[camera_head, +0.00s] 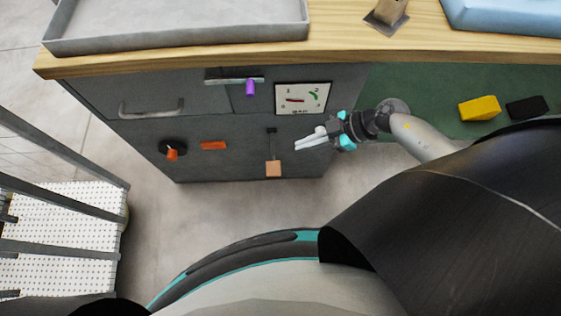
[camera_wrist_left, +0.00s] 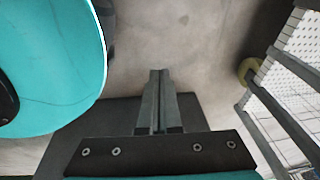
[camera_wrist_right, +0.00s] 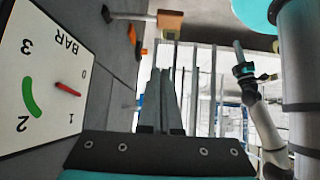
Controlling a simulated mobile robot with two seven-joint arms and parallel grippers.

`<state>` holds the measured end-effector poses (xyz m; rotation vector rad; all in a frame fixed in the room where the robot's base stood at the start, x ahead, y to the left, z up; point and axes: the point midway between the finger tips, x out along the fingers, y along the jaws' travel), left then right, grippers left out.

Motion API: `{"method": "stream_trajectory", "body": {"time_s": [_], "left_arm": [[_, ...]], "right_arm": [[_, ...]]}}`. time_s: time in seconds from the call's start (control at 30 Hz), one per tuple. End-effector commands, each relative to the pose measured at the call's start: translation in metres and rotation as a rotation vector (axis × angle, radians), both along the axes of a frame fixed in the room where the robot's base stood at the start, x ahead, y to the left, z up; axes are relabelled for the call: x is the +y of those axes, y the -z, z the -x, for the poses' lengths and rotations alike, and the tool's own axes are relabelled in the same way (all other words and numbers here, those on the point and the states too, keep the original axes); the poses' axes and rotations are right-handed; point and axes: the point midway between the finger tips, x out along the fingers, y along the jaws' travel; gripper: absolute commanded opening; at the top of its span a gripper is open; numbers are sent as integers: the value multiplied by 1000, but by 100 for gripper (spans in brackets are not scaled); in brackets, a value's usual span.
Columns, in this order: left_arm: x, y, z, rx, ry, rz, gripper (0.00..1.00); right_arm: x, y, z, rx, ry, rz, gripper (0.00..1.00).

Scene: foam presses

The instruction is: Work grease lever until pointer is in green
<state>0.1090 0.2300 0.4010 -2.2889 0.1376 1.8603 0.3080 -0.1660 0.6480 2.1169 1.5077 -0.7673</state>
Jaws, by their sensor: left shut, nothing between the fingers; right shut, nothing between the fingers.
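The gauge (camera_head: 315,89) is a white square dial on the grey cabinet front, with a green arc and a red pointer. In the right wrist view the gauge (camera_wrist_right: 53,45) shows its red pointer between 0 and 1, outside the green arc. Below it, a tan block (camera_head: 273,169) hangs on a thin dark stem, apparently the lever; the block also shows in the right wrist view (camera_wrist_right: 170,19). My right gripper (camera_head: 297,146) is shut and empty, just right of the stem and apart from it. My left gripper (camera_wrist_left: 159,72) is shut and empty over bare floor.
A purple handle (camera_head: 250,88), an orange knob (camera_head: 172,154), an orange plate (camera_head: 213,145) and a drawer handle (camera_head: 150,112) are on the cabinet front. A grey tray (camera_head: 180,40) stands on the wooden top. Yellow (camera_head: 479,108) and black (camera_head: 527,107) blocks lie right.

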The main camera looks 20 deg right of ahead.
Motion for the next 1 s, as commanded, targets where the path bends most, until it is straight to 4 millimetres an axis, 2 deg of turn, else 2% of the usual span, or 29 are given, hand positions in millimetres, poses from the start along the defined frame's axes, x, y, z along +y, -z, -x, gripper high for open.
{"method": "stream_trajectory", "body": {"time_s": [0.2,0.7,1.0], "left_arm": [[2,0,1,3,0,-3,0],[2,3,2,11,0,-4,0],[-15,-2,-22,3,0,11,0]], "right_arm": [[-6,-1,8,45,-42,59,0],[-3,4,7,46,-42,59,0],[14,22,2,46,-41,58,0]]}}
